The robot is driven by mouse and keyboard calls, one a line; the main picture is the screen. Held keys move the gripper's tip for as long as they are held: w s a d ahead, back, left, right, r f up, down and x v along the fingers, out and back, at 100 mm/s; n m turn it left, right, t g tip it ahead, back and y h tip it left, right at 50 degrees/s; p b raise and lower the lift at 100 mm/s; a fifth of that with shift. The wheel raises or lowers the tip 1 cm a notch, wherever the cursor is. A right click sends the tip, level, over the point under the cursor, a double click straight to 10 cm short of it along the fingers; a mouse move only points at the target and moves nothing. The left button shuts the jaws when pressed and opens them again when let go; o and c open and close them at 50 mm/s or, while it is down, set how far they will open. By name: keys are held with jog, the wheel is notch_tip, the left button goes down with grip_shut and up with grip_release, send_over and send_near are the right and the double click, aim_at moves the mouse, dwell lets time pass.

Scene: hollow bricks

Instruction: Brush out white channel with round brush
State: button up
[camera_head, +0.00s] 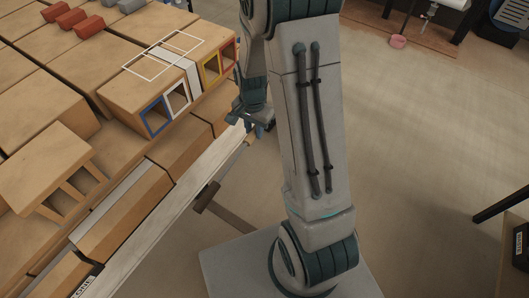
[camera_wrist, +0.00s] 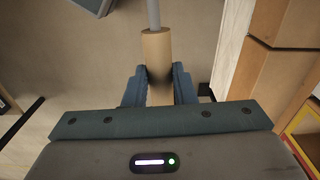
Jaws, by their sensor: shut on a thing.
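The hollow brick with the white channel (camera_head: 178,97) stands at the table's right edge in the head view. The white-rimmed opening sits right of a blue-rimmed one (camera_head: 154,117) in the same end face. My gripper (camera_wrist: 158,88) is shut on a tan wooden handle with a grey shaft (camera_wrist: 153,14), which runs out of the top of the wrist view. The brush's bristle end is out of that view, so its shape cannot be told. In the head view my gripper (camera_head: 252,118) is beside the table edge, right of the white channel and apart from it.
Another brick face has yellow (camera_head: 211,70) and red (camera_head: 228,54) rimmed openings, close behind the white one. Reddish blocks (camera_head: 88,25) lie on top at the back. The floor right of the table is open.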

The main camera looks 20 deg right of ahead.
aim_at(250, 139)
jog(key=s+d+f+m, duration=0.15)
jog(key=s+m, duration=0.75)
jog(key=m, duration=1)
jog(key=shift+g, duration=0.3)
jog(key=shift+w+a, duration=0.65)
jog(key=shift+w, duration=0.35)
jog(key=shift+w+a, duration=0.65)
jog(key=shift+w, duration=0.3)
jog(key=shift+w+a, duration=0.65)
jog(key=shift+w, duration=0.35)
jog(key=shift+o, duration=0.6)
jog(key=shift+w+d+r+p, duration=0.1)
jog(key=shift+r+p, duration=0.5)
jog(key=shift+p, duration=0.4)
jog(key=shift+w, duration=0.1)
jog(key=w+a+p, duration=0.2)
jog(key=w+a, duration=0.2)
jog(key=w, duration=0.1)
jog(key=shift+w+p, duration=0.25)
jog(key=shift+p, duration=0.1)
